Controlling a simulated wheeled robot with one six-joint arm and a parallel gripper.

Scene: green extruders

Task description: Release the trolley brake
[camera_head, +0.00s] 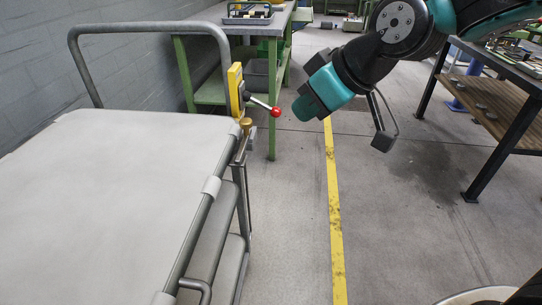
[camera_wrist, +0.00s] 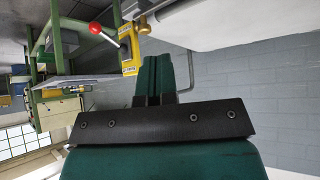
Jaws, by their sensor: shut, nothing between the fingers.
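The trolley (camera_head: 110,185) has a pale flat top and a grey tube handle (camera_head: 150,27), and fills the left of the head view. The brake lever is a short metal rod with a red ball knob (camera_head: 275,112), on a yellow bracket (camera_head: 236,90) at the trolley's far right corner. The rod slopes down to the right. In the wrist view, the red knob (camera_wrist: 95,28) and yellow bracket (camera_wrist: 128,53) show at the upper left. My gripper (camera_head: 306,107) is right of the knob and apart from it. Its green fingers (camera_wrist: 153,72) are together and empty.
A green-legged bench (camera_head: 182,75) with a tray (camera_head: 248,13) stands behind the trolley. A dark-framed table (camera_head: 505,95) stands at the right. The floor with a yellow line (camera_head: 335,225) is clear right of the trolley. A grey block wall (camera_head: 60,80) is at the left.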

